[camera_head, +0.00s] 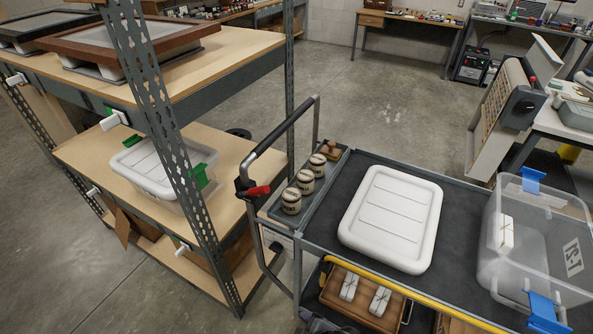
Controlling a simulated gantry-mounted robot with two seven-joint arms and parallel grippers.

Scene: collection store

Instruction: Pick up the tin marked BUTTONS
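Three small cream-coloured tins with dark tops stand upright in a row on the narrow grey tray at the cart's left end. They are the near tin (291,201), the middle tin (305,181) and the far tin (318,165). Dark lettering shows on their sides, but it is too small for me to read, so I cannot tell which is marked BUTTONS. Neither of my grippers is in view, and nothing holds the tins.
A small wooden object (332,150) sits behind the tins. The cart's handle (263,150) rises on their left. A white lid (390,218) lies on the cart's dark top (338,180), beside a clear bin (540,240). Metal shelving (165,120) stands at left.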

